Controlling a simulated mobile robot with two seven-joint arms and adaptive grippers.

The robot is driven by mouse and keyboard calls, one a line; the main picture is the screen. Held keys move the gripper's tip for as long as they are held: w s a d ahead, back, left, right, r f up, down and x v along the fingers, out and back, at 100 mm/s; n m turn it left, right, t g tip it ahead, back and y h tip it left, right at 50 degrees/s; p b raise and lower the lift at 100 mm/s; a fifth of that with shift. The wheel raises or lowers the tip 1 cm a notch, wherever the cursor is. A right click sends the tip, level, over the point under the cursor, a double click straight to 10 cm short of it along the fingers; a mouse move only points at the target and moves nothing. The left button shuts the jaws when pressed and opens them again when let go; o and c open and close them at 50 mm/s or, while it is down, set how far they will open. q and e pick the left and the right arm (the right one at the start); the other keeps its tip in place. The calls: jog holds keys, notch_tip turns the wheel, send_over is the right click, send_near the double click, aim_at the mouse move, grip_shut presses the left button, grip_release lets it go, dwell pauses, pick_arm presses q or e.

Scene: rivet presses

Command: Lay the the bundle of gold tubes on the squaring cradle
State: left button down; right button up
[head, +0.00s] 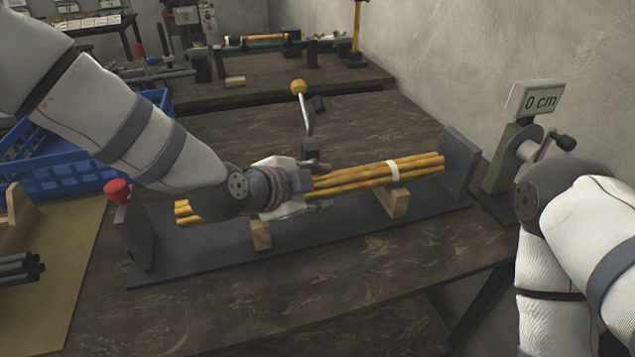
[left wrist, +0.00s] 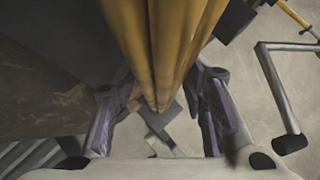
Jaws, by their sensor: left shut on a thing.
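The bundle of gold tubes (head: 345,181), tied with a white band, lies lengthwise over the dark squaring cradle (head: 205,256). My left gripper (head: 318,186) is shut around it near the middle, with a finger on each side. The bundle's right end is close to the upright right end plate (head: 460,164). Its left end shows beyond the gripper, short of the left end plate (head: 139,234). Two wooden blocks (head: 396,203) stand under the bundle; I cannot tell whether it rests on both. In the left wrist view the tubes (left wrist: 165,50) run between the fingers. My right gripper is out of view.
A blue crate (head: 55,170) and dark tubes (head: 18,268) are at left. The front table strip is clear.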

pick_arm(q)
jog(key=shift+w, duration=0.1)
jog(key=c, duration=0.9)
grip_release()
jog(key=shift+f, duration=0.15)
jog(key=v, duration=1.2)
